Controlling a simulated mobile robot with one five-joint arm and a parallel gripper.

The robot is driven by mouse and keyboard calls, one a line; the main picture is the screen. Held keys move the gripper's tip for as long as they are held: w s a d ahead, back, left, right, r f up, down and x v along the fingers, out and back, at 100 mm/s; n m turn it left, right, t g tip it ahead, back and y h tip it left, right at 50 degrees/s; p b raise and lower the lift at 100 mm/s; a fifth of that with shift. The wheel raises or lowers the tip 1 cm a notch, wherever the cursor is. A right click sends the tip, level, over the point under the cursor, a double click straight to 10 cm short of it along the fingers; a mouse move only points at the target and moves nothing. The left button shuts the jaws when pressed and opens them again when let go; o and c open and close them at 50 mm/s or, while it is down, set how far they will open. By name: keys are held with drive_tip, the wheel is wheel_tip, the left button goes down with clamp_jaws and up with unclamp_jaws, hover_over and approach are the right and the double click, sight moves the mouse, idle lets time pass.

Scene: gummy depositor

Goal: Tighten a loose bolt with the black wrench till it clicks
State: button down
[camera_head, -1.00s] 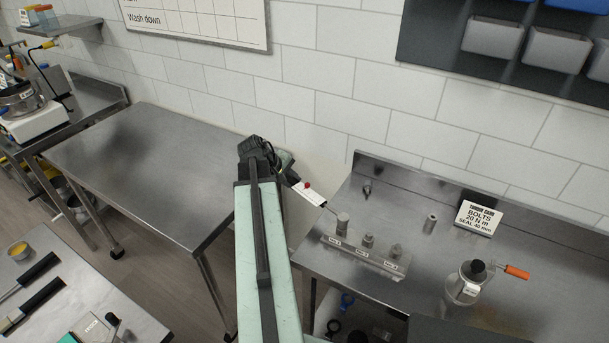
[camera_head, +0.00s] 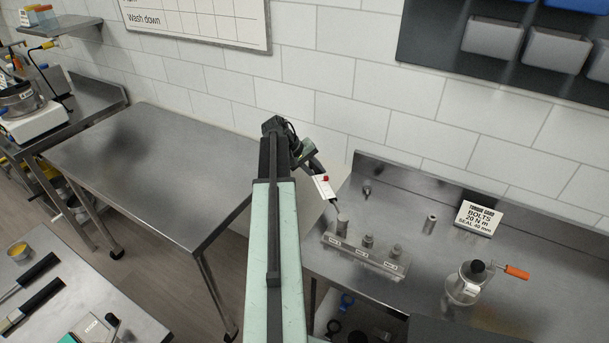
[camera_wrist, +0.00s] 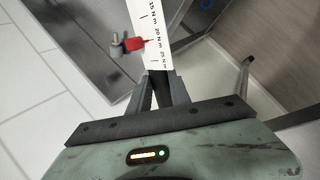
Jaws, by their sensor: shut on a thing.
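My gripper (camera_wrist: 160,88) is shut on the wrench, whose white scale plate (camera_wrist: 155,35) shows marks 15, 20 and 25 N m in the wrist view. A red pointer (camera_wrist: 135,43) lies close to the 20 N m mark. In the head view, the wrench (camera_head: 325,188) slants down right from my gripper (camera_head: 310,158). Its lower end is by the tall bolt (camera_head: 343,221) labelled No. 1; I cannot tell whether they touch. Two shorter bolts (camera_head: 368,242) and (camera_head: 397,253) stand farther right on the same metal block (camera_head: 350,256). The wrench's grip is mostly hidden.
A sign (camera_head: 479,217) reads bolts, 20 N m, seal 40 mm. The left steel table (camera_head: 150,170) is bare. A tiled wall is behind.

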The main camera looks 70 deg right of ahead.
drive_tip(key=s+d+r+m+g+y+p, duration=0.1)
drive_tip(key=s+d+r+m+y+p, duration=0.1)
drive_tip(key=s, duration=0.4)
drive_tip(key=shift+s+d+r+m, duration=0.25)
drive_tip(key=shift+d+m, duration=0.4)
drive_tip(key=shift+m, duration=0.15)
